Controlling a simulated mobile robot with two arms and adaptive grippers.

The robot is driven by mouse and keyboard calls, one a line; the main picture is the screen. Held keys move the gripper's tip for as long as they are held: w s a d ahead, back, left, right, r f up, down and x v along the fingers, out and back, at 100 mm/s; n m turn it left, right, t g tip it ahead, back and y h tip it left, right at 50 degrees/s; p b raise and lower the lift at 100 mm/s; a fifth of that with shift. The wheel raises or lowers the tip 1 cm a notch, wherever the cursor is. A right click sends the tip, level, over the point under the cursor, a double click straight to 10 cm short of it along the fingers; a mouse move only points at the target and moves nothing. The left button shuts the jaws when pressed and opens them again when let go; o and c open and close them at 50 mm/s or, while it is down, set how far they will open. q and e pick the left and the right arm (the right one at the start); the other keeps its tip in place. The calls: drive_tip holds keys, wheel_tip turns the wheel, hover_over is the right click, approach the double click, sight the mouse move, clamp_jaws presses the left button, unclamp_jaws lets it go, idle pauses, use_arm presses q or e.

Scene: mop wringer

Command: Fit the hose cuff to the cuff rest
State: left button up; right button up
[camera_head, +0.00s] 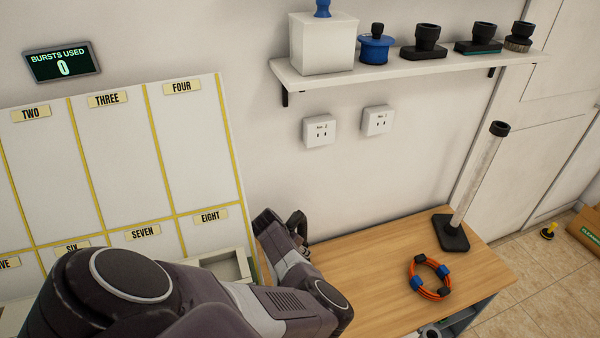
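I cannot tell for sure which things are the hose cuff and the cuff rest. A clear tube (478,172) with a black collar (499,129) on top stands tilted in the picture on a black base on the wooden table (375,265). My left arm comes in from the lower left, and its gripper (283,226) is near the table's back left corner, well left of the tube. The gripper is seen from behind and partly hidden by the arm, so its opening and anything in it do not show clearly. My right gripper is not in view.
A wall shelf (400,68) holds a white box (322,43), a blue spool-like part (375,48) and several black fittings. An orange cable coil (430,278) lies on the table. A numbered white panel (190,150) is at left. A display (62,63) reads "BURSTS USED 0".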

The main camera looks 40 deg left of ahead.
use_arm(q)
drive_tip(key=shift+f+b, duration=0.3)
drive_tip(key=shift+f, duration=0.4)
drive_tip(key=shift+f+b, duration=0.35)
drive_tip(key=shift+f, duration=0.3)
drive_tip(key=shift+f, duration=0.35)
idle(0.4)
drive_tip(key=o, duration=1.2)
wheel_tip(320, 180, up, 10)
